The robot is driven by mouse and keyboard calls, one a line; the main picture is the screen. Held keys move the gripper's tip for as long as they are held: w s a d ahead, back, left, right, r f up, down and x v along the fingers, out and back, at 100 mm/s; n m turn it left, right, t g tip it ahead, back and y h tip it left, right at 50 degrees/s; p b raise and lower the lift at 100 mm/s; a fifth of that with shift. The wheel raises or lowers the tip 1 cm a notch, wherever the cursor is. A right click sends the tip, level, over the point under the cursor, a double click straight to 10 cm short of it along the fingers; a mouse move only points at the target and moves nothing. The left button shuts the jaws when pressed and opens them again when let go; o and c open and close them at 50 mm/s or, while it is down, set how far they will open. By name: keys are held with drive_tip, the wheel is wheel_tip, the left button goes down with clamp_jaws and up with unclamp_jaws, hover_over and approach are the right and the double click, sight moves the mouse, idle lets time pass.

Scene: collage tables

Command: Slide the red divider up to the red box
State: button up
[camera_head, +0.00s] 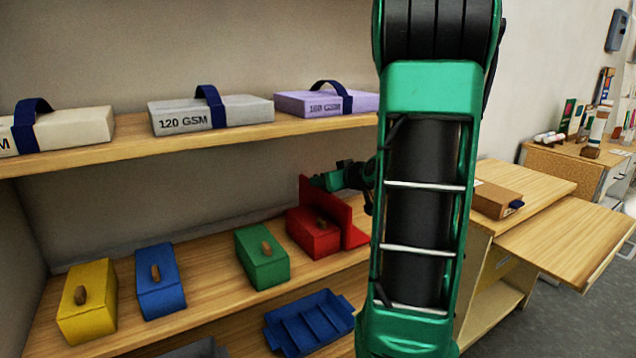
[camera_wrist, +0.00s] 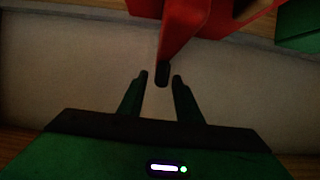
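The red box (camera_head: 309,236), with a brown knob, sits on the lower shelf in the head view. The red divider (camera_head: 347,214) is an upright panel with a flat foot, directly right of the box; I cannot tell whether they touch. In the wrist view, the divider (camera_wrist: 183,28) runs down to a dark end between my fingertips. My gripper (camera_wrist: 161,76) has its fingers apart, with gaps beside that end. In the head view, my gripper (camera_head: 332,180) is at the divider's upper edge, partly hidden by my arm.
Green (camera_head: 262,256), blue (camera_head: 160,279) and yellow (camera_head: 87,300) boxes stand left on the same shelf (camera_head: 210,276). A blue compartment tray (camera_head: 309,322) lies in front. The upper shelf (camera_head: 250,132) with paper packs is overhead. A brown box (camera_head: 497,200) sits right.

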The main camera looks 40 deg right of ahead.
wheel_tip(320, 180, up, 4)
hover_over(341, 202)
drive_tip(key=shift+w+d+f, duration=0.1)
drive_tip(key=shift+w+f, duration=0.1)
drive_tip(key=shift+s, duration=0.1)
idle(0.5)
